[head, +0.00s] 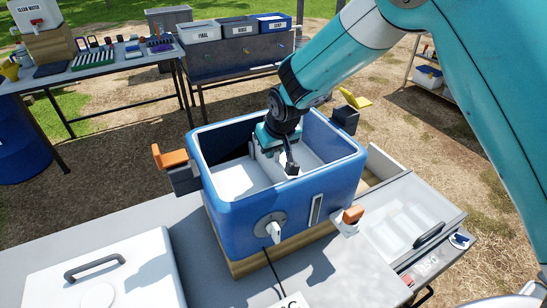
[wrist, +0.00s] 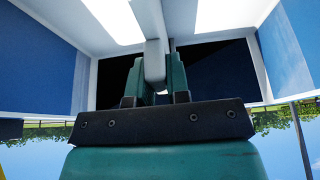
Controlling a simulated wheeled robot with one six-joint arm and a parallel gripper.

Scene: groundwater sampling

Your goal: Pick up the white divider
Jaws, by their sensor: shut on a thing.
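The blue cooler (head: 285,207) stands open on the grey table, with a white inside. My gripper (head: 268,145) reaches down into it near the middle. In the wrist view, my gripper's two teal fingers (wrist: 157,82) are closed on the white divider (wrist: 155,58), one finger on each side of its narrow part. The divider's wider part runs between pale compartments inside the cooler. In the head view my wrist and gripper hide much of the divider. I cannot tell whether it is lifted off the cooler floor.
A white lid (head: 110,275) with a dark handle lies at the front left. A clear-lidded case (head: 410,225) is at the right. Labelled bins (head: 240,30) stand behind.

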